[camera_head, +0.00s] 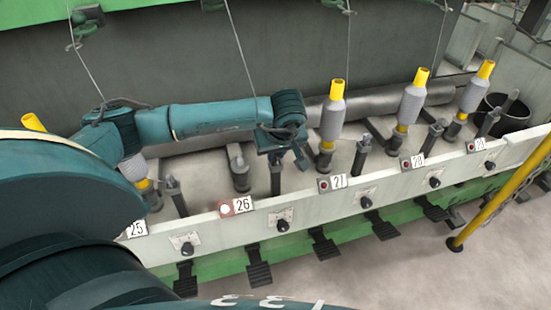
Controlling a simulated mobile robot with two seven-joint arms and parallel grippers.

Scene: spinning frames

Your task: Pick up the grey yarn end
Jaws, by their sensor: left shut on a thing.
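A thin grey yarn (239,47) hangs from the top and runs down behind my left arm above the station marked 26 (243,205). Its lower end is hidden or too fine to make out by the gripper. My left gripper (285,163) points down over the 26 station, just behind the white rail. It is shut on the grey yarn end, though the jaws hide the hold itself. The spindle (238,172) left of the gripper shows no yellow tube on its visible part. My right gripper is not in view.
Grey yarn bobbins on yellow tubes stand at the right (333,118), (410,105) and (474,93); another (134,167) is partly hidden at left. A post (275,178) stands under the gripper. The 26 lamp (225,209) glows. A yellow pole (503,192) leans at right.

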